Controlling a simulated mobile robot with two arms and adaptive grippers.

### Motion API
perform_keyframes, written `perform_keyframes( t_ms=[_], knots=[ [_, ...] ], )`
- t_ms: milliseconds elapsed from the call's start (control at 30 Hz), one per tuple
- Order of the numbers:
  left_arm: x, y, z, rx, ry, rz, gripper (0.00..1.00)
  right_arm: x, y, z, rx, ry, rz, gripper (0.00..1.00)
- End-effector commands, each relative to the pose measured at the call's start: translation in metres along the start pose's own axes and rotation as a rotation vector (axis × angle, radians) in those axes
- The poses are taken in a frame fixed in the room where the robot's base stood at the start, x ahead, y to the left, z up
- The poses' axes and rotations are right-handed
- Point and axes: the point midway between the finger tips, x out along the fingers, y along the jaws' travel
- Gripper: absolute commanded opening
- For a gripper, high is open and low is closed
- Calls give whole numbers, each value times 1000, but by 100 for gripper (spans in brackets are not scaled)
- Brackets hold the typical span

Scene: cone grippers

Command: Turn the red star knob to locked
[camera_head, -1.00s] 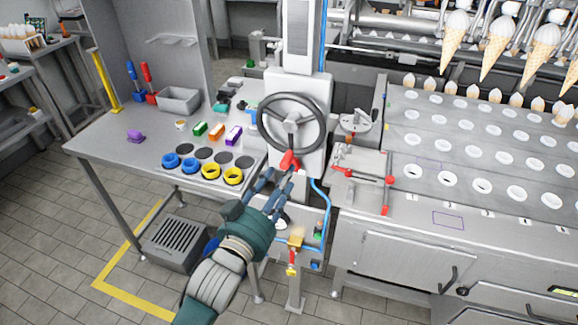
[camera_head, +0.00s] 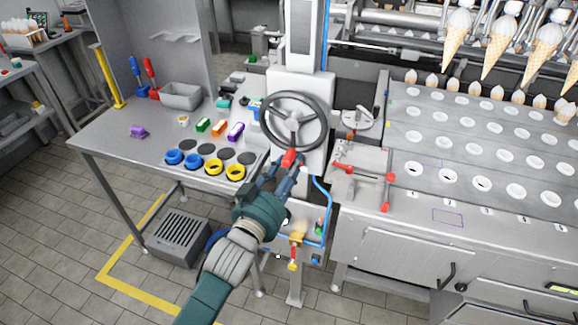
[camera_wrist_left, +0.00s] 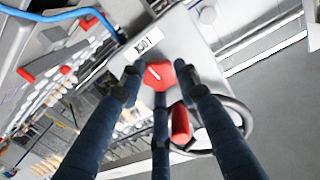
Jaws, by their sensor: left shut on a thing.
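The red star knob (camera_wrist_left: 159,75) sits on a grey panel in the left wrist view, with a white pointer line on its face. The pointer slants toward the upper left. A small label (camera_wrist_left: 149,42) with dark lettering, too small to read surely, is just above it. The dark fingers of my left gripper (camera_wrist_left: 160,82) are around the knob and shut on it. In the head view my left gripper (camera_head: 281,172) reaches the machine column just below the handwheel. There the knob is hidden or cannot be told from the red handle. My right gripper is not in view.
The dark handwheel (camera_head: 267,110) stands just above my gripper, its red handle (camera_head: 291,157) close to the fingers; the handle (camera_wrist_left: 181,124) also shows in the left wrist view. Red-handled clamps (camera_head: 389,178) are at the right. A table (camera_head: 105,147) with coloured parts is at the left.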

Motion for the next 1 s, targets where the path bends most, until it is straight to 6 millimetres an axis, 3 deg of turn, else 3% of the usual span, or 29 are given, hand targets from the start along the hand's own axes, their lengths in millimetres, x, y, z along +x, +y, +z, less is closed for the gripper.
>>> perform_keyframes(
  t_ms=[67,300,333,367,733,1000],
  knots=[
    [0,0,-3,61,-7,1,6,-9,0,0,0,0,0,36],
    [0,0,-1,72,-6,0,6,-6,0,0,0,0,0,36],
    [0,0,-1,72,-5,0,38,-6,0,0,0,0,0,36],
    [0,0,-1,72,-5,0,40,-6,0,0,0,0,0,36],
    [-6,0,0,70,-7,1,40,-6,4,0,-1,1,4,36],
    [-56,0,0,70,-9,1,40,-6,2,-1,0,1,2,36]
  ],
)
